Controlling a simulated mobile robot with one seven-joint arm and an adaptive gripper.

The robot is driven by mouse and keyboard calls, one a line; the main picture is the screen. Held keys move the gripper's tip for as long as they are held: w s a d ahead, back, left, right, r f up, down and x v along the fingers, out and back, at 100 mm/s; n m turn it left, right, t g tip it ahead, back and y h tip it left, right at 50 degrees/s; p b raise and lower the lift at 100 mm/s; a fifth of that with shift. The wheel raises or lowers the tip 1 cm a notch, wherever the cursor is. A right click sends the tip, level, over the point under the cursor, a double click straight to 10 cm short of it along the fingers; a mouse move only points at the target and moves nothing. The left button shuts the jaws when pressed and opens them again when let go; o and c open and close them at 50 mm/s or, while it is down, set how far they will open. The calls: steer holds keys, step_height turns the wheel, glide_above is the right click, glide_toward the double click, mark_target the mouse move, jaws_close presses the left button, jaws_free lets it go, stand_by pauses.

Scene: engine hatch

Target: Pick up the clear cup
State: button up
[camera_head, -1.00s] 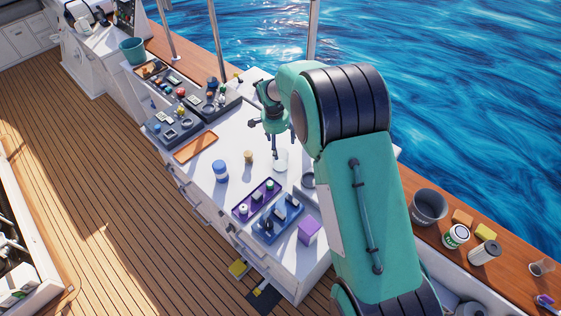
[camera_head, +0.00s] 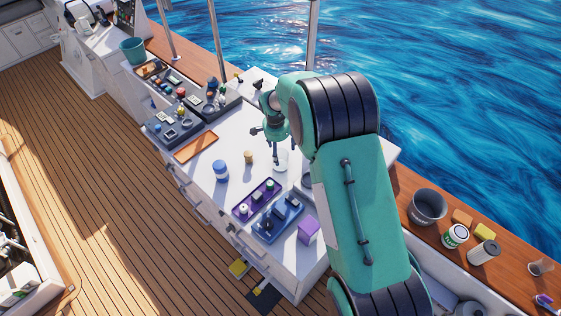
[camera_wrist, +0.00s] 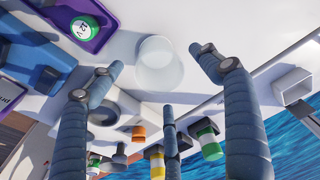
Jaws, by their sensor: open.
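The clear cup (camera_head: 283,164) stands on the white counter top, partly behind my gripper's fingers in the head view. In the wrist view the cup (camera_wrist: 160,64) is a pale, see-through tumbler lying between the lines of the two fingertips. My gripper (camera_head: 276,157) is open, with its fingers pointing down at the cup. Nothing is held. I cannot tell exactly how far down beside the cup the tips are.
A purple tray (camera_head: 241,211) and a blue tray (camera_head: 270,236) hold small items in front of the cup, beside a purple box (camera_head: 308,231). A blue-and-white jar (camera_head: 220,171) and a tan stopper (camera_head: 248,157) stand to the left. An orange tray (camera_head: 195,146) lies farther left.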

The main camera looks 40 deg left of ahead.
mark_target(281, 155)
steer(key=shift+w+f, duration=0.15)
steer(key=shift+f, duration=1.55)
steer(key=shift+c, duration=0.3)
steer(key=c, duration=1.2)
